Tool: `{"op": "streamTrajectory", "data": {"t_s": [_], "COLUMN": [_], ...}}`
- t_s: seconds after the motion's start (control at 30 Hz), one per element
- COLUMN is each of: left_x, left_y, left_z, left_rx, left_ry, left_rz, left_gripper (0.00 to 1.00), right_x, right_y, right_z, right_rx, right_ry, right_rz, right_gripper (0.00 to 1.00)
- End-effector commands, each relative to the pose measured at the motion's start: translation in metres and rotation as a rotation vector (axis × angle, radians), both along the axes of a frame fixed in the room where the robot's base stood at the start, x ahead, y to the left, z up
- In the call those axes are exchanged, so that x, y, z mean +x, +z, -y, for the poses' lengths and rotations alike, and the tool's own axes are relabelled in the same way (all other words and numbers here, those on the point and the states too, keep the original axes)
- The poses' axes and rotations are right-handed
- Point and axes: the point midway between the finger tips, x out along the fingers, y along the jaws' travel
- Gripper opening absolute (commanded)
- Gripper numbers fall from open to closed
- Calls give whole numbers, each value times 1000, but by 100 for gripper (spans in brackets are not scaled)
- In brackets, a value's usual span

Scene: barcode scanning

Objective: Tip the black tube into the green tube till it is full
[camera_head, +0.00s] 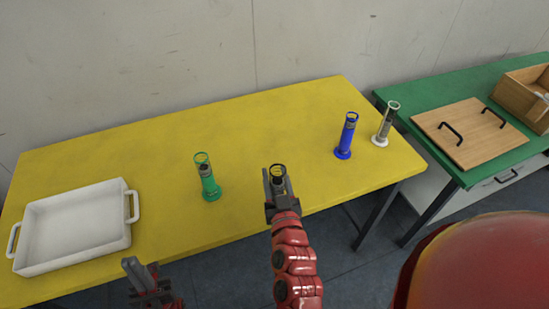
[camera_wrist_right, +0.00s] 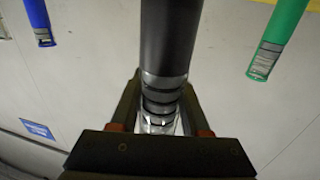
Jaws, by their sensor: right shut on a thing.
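A blue tube (camera_head: 346,137) and a white tube (camera_head: 385,125) stand at the right end of the yellow table (camera_head: 270,125). A white tray (camera_head: 75,222) is at the left. A green table with a wooden lid (camera_head: 468,132) and wooden box (camera_head: 525,95) is at the right.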

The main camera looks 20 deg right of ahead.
Motion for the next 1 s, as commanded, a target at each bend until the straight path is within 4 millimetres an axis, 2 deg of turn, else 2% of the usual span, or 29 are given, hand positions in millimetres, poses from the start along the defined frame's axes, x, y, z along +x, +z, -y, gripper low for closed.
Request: {"op": "streamTrajectory", "data": {"t_s": [0.07, 0.17, 0.4, 0.6, 0.73, 0.87, 1.0], "left_x": [0, 0, 0, 0, 0, 0, 0], "left_y": [4, 3, -2, -4, -5, -4, 2], "left_z": [0, 0, 0, 0, 0, 0, 0], "left_rx": [0, 0, 0, 0, 0, 0, 0], "left_ry": [0, 0, 0, 0, 0, 0, 0], "left_rz": [0, 0, 0, 0, 0, 0, 0], "left_gripper": [0, 0, 0, 0, 0, 0, 0], "right_x": [2, 17, 84, 126, 141, 146, 146], "right_y": [5, 13, 62, 99, 114, 119, 119], "right_z": [-5, -19, -56, -65, -63, -64, -68], "right_rx": [0, -3, -4, -4, -4, -31, -173], "right_ry": [10, 42, 144, 186, 192, 194, 195], "right_rz": [3, 5, 14, 8, 6, -1, -13], "right_gripper": [0, 0, 0, 0, 0, 0, 0]}}
